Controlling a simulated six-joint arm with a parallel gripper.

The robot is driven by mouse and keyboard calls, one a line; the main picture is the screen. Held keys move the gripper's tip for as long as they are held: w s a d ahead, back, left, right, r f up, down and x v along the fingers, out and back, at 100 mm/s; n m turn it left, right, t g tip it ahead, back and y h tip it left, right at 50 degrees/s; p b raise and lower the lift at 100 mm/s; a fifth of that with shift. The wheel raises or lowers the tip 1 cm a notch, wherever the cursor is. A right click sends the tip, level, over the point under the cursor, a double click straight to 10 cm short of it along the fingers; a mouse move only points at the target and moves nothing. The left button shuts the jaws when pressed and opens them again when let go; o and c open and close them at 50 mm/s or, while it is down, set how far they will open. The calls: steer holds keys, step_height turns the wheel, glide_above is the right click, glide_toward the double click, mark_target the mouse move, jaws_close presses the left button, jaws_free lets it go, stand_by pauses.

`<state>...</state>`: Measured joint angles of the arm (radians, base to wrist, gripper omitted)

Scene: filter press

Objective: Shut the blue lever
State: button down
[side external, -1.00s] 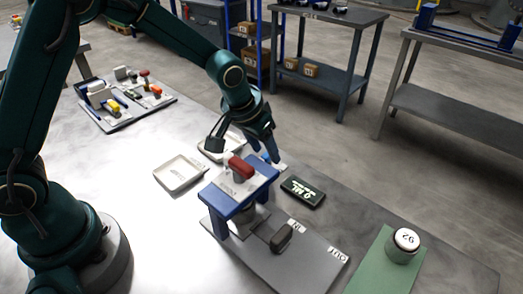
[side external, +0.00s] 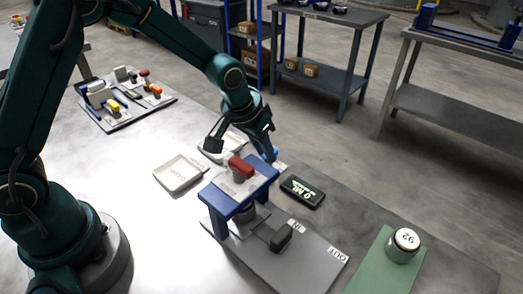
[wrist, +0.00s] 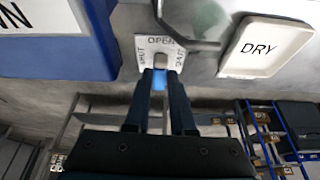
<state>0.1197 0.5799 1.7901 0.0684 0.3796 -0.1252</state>
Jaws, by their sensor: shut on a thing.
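The blue lever (wrist: 158,80) is between the fingers of my gripper (wrist: 161,88) in the wrist view, and my gripper is shut on it. Only a short blue part shows. The lever meets a grey hub (wrist: 161,61) on a white plate (wrist: 148,51). The plate reads OPEN at its top edge and SHUT at its left and right sides. In this view the lever runs from the hub toward the bottom, away from OPEN. In the side view my gripper (side external: 271,156) is behind the blue press frame, with a bit of blue at its fingertips.
The blue press frame (side external: 218,202) with a red handle (side external: 240,168) stands close in front of my gripper. White trays (side external: 180,175), a dark green block (side external: 303,191) and a weight (side external: 404,244) on a green mat are nearby. The bench's left front is clear.

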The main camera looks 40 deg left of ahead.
steer(key=m, duration=0.2)
steer(key=m+h, duration=0.1)
steer(key=m, duration=0.1)
steer(key=shift+a+g+h, duration=0.2)
steer(key=shift+g+h, duration=0.1)
steer(key=m, duration=0.2)
steer(key=m+h, duration=0.1)
steer(key=m, duration=0.1)
steer(key=shift+w+a+m+g+h, duration=0.15)
steer(key=shift+m+g+h, duration=0.15)
steer(key=shift+g, duration=0.1)
steer(key=m, duration=0.2)
steer(key=m+g, duration=0.1)
steer(key=m, duration=0.1)
steer(key=shift+w+a+g+h, duration=0.1)
steer(key=shift+w+g+h, duration=0.1)
steer(key=shift+g+h, duration=0.1)
steer(key=m, duration=0.2)
steer(key=m+g, duration=0.1)
steer(key=m, duration=0.1)
steer(key=shift+w+m+g, duration=0.1)
steer(key=shift+m+g, duration=0.2)
steer(key=c, duration=0.8)
jaws_free()
steer(key=shift+o, duration=0.2)
